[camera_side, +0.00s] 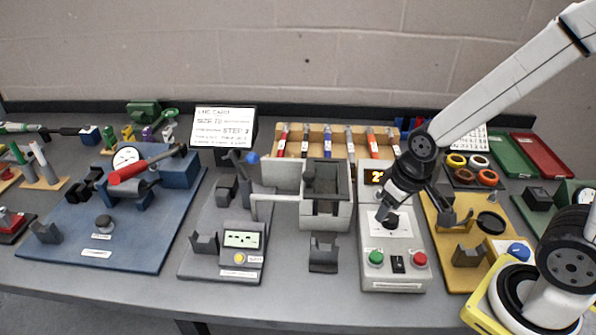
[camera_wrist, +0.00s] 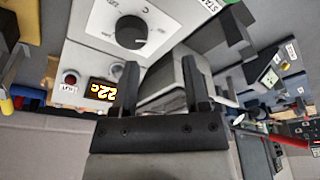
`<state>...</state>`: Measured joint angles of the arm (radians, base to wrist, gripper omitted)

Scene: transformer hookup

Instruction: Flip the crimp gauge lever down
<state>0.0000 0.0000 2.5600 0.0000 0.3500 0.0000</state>
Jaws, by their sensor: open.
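My gripper (camera_side: 388,212) is well to the right of the lever, above the control box with the dial. In the wrist view my gripper (camera_wrist: 162,80) is open, with nothing held between its fingers.
A control box (camera_side: 392,278) with a dial, display and green and red buttons lies under my gripper. A grey block-shaped station (camera_side: 326,213) stands between it and the gauge. A blue board (camera_side: 100,235) with a red-handled tool is farther left. A tool rack (camera_side: 325,140) lines the back.

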